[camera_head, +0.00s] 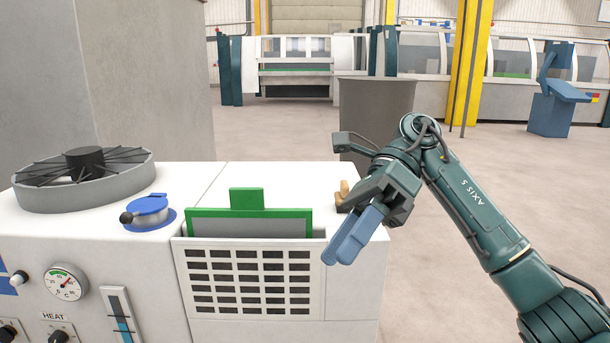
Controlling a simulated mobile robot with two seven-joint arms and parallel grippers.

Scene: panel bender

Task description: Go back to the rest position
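My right gripper (338,256) comes in from the right and points down and left, in front of the right end of the white machine. Its two blue fingers lie close side by side and look shut, with nothing seen between them. A green-framed panel with a green tab (247,199) stands in a slot in the machine top, left of the gripper and apart from it. My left gripper is not in view.
The white machine (205,178) carries a round fan (85,180), a blue cap (148,212), a gauge (66,282) and a vent grille. A tan object (344,190) sits partly behind my gripper. A grey bin (376,115) stands behind. Open floor lies to the right.

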